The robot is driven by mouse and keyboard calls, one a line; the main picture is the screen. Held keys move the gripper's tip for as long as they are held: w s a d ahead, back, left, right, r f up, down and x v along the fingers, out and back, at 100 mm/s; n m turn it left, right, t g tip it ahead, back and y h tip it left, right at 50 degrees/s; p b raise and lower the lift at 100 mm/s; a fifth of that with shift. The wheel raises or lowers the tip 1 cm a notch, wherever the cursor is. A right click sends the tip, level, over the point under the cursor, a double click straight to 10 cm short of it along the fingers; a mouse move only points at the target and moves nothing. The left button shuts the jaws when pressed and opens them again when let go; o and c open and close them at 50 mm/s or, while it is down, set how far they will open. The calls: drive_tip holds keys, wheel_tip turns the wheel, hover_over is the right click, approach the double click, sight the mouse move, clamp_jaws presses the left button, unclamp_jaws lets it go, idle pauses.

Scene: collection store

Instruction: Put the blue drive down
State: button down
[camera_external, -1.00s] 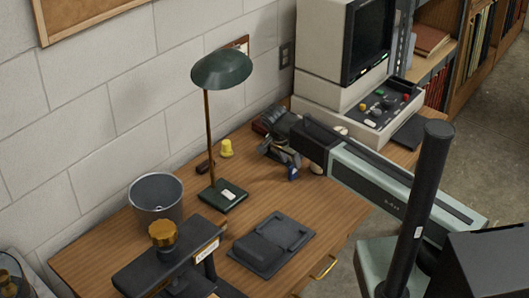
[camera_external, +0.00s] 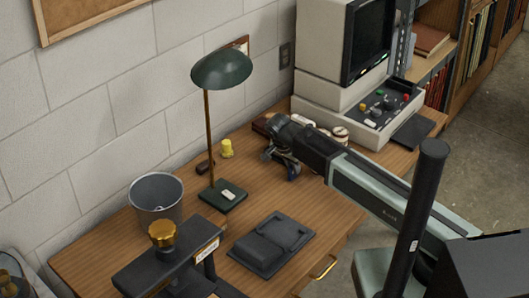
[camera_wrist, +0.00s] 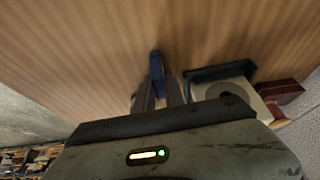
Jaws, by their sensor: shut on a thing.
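The blue drive (camera_wrist: 156,66) stands out from between the two fingers of my gripper (camera_wrist: 159,90) in the wrist view, over the wooden desk top. In the outside view, my gripper (camera_external: 287,165) points down over the desk, right of the lamp, with a small bit of the blue drive (camera_external: 293,172) showing at its tips. The fingers are shut on the drive and hide part of it. I cannot tell whether its lower end touches the desk.
A green desk lamp (camera_external: 222,72), a yellow piece (camera_external: 227,148) and a metal bin (camera_external: 156,197) stand left of my gripper. A dark two-part tray (camera_external: 285,233) lies in front. A computer (camera_external: 345,65) with a control panel (camera_external: 378,108) stands behind right. Bare desk (camera_external: 265,198) lies between.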

wheel_tip(320, 180, up, 10)
drive_tip(key=p, duration=1)
drive_tip(key=shift+r, duration=0.1)
